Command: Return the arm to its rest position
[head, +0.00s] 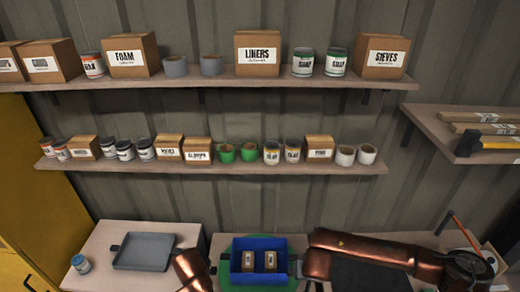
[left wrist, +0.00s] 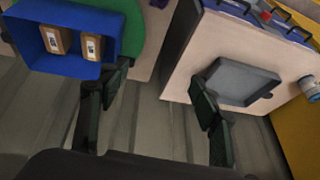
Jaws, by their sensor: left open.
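My left gripper (left wrist: 160,88) shows in the left wrist view with its two dark fingers wide apart and nothing between them. Beyond the fingers are the grey floor and the gap between two benches. In the head view, a copper part of my left arm (head: 192,270) rises at the bottom edge, between the grey tray and the blue bin; its fingers cannot be made out there. My right arm (head: 375,252) lies bent across the right-hand bench. Its dark end (head: 468,268) is at the lower right, where I cannot make out fingers.
A blue bin (head: 238,278) holding two small boxes stands on a green round mat (head: 228,276). A grey tray (head: 144,251) and a small jar (head: 81,264) are on the left bench. Two loaded wall shelves (head: 235,82) (head: 230,169) run behind. A side shelf (head: 440,128) is at right.

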